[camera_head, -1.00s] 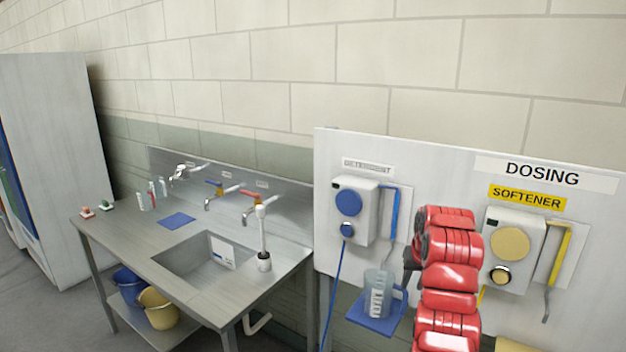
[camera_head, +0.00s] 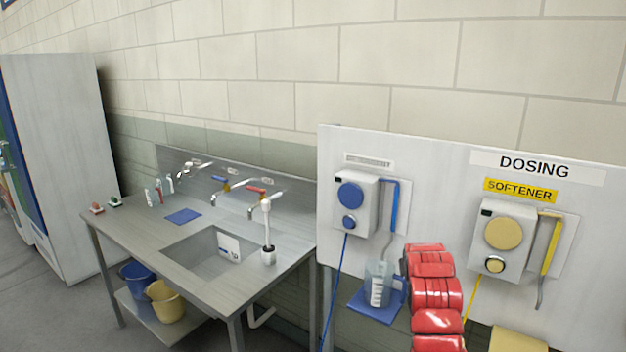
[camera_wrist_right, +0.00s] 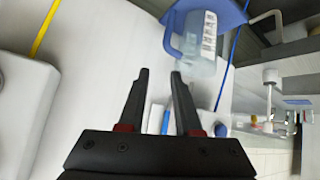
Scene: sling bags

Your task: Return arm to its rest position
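My right arm (camera_head: 433,300) is red and reaches up in the lower right of the head view, in front of the dosing board. Its gripper is hidden there. In the right wrist view, my right gripper (camera_wrist_right: 160,75) shows two dark fingers apart with nothing between them. A clear measuring jug (camera_head: 377,285) with a blue handle stands on a small blue shelf (camera_head: 373,312), left of the arm. The jug also appears beyond the fingers in the wrist view (camera_wrist_right: 203,50). My left gripper is not in view.
The white dosing board (camera_head: 430,180) holds a blue-dial dispenser (camera_head: 352,205) and a yellow-dial dispenser (camera_head: 502,245) with hanging hoses. A steel sink table (camera_head: 150,235) stands at left, with a blue bucket (camera_head: 136,274) and a yellow bucket (camera_head: 165,300) below.

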